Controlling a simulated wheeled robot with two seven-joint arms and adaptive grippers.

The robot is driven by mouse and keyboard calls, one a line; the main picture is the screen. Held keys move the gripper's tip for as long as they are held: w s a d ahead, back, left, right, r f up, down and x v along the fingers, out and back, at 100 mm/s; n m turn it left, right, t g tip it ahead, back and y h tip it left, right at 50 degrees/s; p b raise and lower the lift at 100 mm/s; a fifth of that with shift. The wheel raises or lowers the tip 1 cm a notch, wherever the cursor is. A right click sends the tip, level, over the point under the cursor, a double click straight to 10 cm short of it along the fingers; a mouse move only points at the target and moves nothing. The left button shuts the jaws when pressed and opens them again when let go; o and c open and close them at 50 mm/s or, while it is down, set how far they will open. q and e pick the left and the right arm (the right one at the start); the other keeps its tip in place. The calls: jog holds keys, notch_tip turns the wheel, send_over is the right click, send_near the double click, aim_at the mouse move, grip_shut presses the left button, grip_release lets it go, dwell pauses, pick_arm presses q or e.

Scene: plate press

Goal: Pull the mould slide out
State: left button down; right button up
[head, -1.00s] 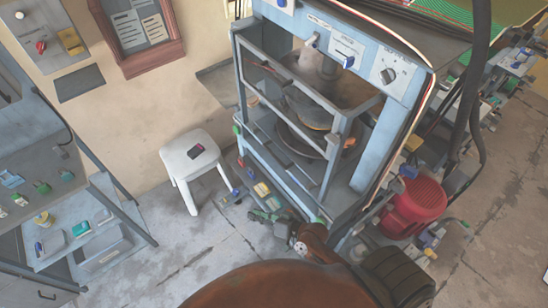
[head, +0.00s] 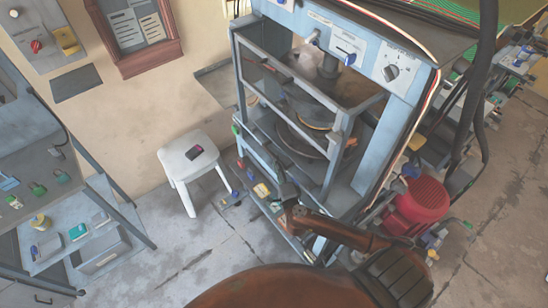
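The plate press (head: 398,58) is a pale blue machine with a grey barred guard frame (head: 338,150) across its front. Behind the bars, dark round mould parts (head: 292,138) sit inside, with a yellowish rim between the upper and lower ones. I cannot tell the mould slide apart from them clearly, and the bars partly hide it. My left gripper is out of view.
A grey shelf unit (head: 125,213) with small items is at far left. A red motor (head: 418,203) sits right of the press. Floor between shelf and stool is clear.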

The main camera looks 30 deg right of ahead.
jog(key=shift+x, duration=2.05)
jog(key=shift+c, duration=0.2)
grip_shut()
jog(key=shift+f, duration=0.1)
